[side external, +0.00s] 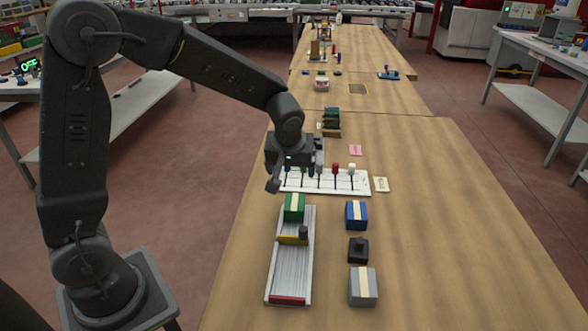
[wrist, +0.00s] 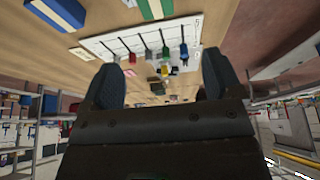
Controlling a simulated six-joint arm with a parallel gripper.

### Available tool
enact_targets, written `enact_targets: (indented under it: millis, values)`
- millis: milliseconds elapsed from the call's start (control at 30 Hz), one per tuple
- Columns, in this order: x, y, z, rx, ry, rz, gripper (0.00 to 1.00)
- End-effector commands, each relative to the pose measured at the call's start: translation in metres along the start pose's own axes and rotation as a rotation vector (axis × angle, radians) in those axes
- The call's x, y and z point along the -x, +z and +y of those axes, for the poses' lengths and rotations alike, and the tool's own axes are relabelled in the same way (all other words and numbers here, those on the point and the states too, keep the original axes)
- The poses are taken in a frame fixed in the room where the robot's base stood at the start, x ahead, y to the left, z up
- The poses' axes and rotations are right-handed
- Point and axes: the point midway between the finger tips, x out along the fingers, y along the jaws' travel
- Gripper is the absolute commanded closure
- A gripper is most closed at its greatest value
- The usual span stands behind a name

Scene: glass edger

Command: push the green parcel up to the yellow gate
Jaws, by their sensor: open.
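The green parcel (side external: 294,207), with a pale band on top, sits at the far end of a grey ribbed lane (side external: 288,270). It also shows at the top edge of the wrist view (wrist: 155,8), partly cut off. The yellow gate (side external: 291,240) crosses the lane nearer the camera, with a dark knob (side external: 303,232) at its right end. A short stretch of bare lane separates parcel and gate. My gripper (side external: 296,176) is above the white pegged board, beyond the parcel's far end. Its two fingers (wrist: 161,82) are apart, with nothing held between them.
A white board (side external: 350,186) with upright coloured pegs lies just beyond the lane. A blue parcel (side external: 356,215), a black block (side external: 358,250) and a grey parcel (side external: 363,286) stand right of the lane. A red strip (side external: 288,299) closes its near end. The table's right side is clear.

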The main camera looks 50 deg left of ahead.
Motion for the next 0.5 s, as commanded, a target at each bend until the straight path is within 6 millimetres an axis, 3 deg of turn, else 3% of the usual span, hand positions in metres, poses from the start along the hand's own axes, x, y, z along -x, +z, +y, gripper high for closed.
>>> enact_targets:
  millis: [133,500]
  values:
    - [-0.0143,-0.0027,0.0047,0.029,-0.013,0.0,0.15]
    - [-0.0163,-0.0031,0.0053,0.035,-0.014,0.001,0.15]
